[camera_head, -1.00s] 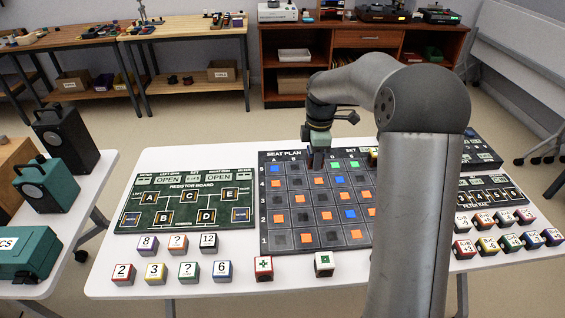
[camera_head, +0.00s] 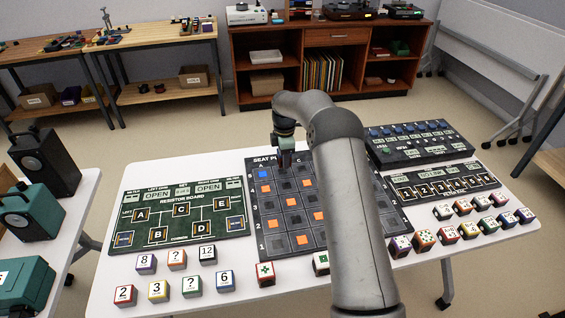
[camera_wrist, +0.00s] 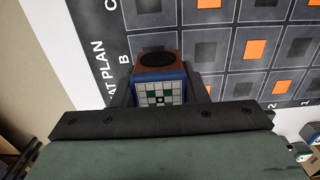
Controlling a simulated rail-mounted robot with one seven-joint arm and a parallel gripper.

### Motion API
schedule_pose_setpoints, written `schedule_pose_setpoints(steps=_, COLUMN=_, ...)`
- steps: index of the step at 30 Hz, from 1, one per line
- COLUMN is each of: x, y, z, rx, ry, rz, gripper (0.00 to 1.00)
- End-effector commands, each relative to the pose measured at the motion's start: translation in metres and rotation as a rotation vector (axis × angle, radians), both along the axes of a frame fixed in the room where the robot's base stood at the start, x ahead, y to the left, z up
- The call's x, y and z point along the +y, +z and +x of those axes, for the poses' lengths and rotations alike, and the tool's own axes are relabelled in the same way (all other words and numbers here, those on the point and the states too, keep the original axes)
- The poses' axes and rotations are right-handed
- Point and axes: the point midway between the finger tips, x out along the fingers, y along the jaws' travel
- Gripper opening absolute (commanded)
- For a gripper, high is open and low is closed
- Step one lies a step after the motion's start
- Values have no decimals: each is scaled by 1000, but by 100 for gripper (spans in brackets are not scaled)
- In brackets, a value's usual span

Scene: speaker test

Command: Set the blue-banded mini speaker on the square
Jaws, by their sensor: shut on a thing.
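My gripper (camera_head: 285,158) is over the far edge of the seat plan board (camera_head: 250,200), near its column letters. In the wrist view, my gripper (camera_wrist: 160,98) is shut on a small cube-shaped mini speaker (camera_wrist: 159,88). The speaker has an orange-brown body, a blue band, a black round cone on top and a green-and-white patterned face. It looks upright, beside the letter B. I cannot tell whether it touches the board. In the head view it is hidden by the gripper. The board has dark, orange and blue squares; my arm covers part of it.
A resistor board (camera_head: 182,215) lies to the left. A dark panel with blue knobs (camera_head: 415,143) and a filter rail board (camera_head: 440,180) lie to the right. Several numbered and symbol cubes (camera_head: 159,291) line the front of the white table (camera_head: 108,270). Black and teal cases stand on the left table.

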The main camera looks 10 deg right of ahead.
Motion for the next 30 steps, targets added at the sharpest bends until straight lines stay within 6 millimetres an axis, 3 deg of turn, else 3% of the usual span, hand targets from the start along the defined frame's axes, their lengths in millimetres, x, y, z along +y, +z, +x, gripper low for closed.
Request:
schedule_pose_setpoints(steps=5, x=4, y=-9, z=7, rx=0, ry=0, rz=0, gripper=15)
schedule_pose_setpoints(steps=12, x=5, y=-39, z=8, rx=1, ry=0, rz=0, gripper=15)
schedule_pose_setpoints(steps=24, x=5, y=-47, z=8, rx=-1, ry=0, rz=0, gripper=15)
schedule_pose_setpoints(steps=25, x=5, y=-45, z=8, rx=-1, ry=0, rz=0, gripper=48)
schedule_pose_setpoints(steps=26, x=5, y=-45, z=8, rx=0, ry=0, rz=0, gripper=56)
schedule_pose_setpoints(steps=27, x=5, y=-45, z=8, rx=0, ry=0, rz=0, gripper=62)
schedule_pose_setpoints(steps=30, x=5, y=-45, z=8, rx=0, ry=0, rz=0, gripper=62)
